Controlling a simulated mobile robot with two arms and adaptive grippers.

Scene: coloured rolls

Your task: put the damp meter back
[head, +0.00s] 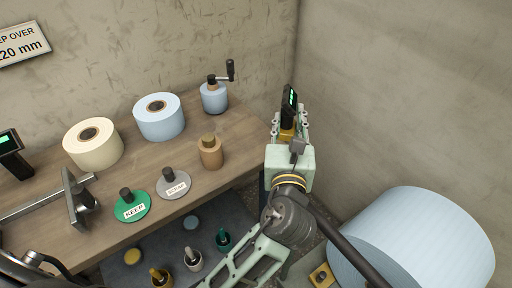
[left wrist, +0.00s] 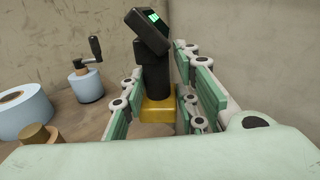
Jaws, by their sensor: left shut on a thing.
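The damp meter (head: 289,116), black with a lit green screen and a yellow base, is held upright at the right end of the bench, near the wall corner. My left gripper (head: 289,124) is shut on it, with fingers on both sides. In the left wrist view the meter (left wrist: 155,75) stands between the green finger pads of the left gripper (left wrist: 158,95), its screen head tilted at the top. Its underside is hidden, so I cannot tell whether it touches anything. My right gripper is not in view.
The wooden bench (head: 118,238) carries cream (head: 93,143) and pale blue (head: 159,117) rolls, a cranked blue roll (head: 214,96), a brown roll (head: 210,152), a green KEEP disc (head: 130,208), a grey labelled disc (head: 173,184) and a metal gauge (head: 78,200). A large blue roll (head: 420,245) stands lower right.

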